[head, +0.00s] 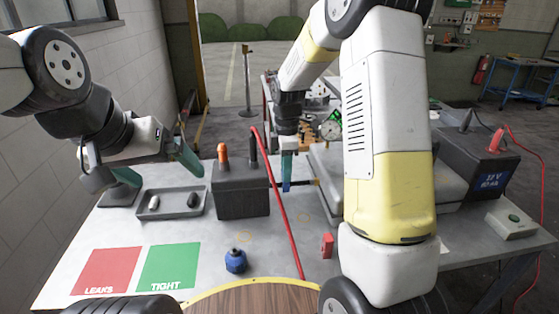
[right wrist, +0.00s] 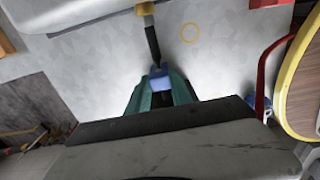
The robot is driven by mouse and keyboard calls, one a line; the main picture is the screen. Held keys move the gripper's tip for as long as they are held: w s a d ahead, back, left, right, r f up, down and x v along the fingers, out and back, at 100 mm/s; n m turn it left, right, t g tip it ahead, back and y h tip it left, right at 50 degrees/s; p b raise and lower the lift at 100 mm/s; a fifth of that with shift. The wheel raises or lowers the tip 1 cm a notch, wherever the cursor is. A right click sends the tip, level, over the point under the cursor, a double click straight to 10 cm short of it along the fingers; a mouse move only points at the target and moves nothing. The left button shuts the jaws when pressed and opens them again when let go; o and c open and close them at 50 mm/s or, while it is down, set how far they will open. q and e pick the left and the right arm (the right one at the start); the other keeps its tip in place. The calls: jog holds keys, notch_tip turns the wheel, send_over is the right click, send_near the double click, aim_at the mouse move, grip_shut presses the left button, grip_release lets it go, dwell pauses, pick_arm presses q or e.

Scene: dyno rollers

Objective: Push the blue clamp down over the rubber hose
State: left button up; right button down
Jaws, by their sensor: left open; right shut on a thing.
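My right gripper (head: 287,186) points down over the middle of the table and is shut on the blue clamp (head: 286,186). In the right wrist view the blue clamp (right wrist: 160,82) sits between the teal fingertips of that gripper (right wrist: 161,90). The black rubber hose (right wrist: 153,45) runs from a brass fitting (right wrist: 145,8) up to the clamp. The hose end meets the clamp; I cannot tell whether the clamp is around it or only touching. My left gripper (head: 164,178) is open and empty above the left of the table, near the grey tray.
A grey tray (head: 150,214) holds small parts. A dark battery box (head: 240,205), a red cable (head: 277,200), a blue knob-like part (head: 235,261) and a red block (head: 327,246) are on the table. Red LEAKS (head: 107,268) and green TIGHT (head: 168,264) squares lie front left.

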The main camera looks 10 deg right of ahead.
jog(key=shift+f, duration=0.3)
dwell(0.7)
jog(key=c, duration=1.1)
grip_release()
jog(key=shift+o, duration=0.2)
jog(key=shift+r, duration=0.1)
notch_tip(320, 180, up, 7)
jog(key=shift+f, duration=0.1)
jog(key=shift+r, duration=0.45)
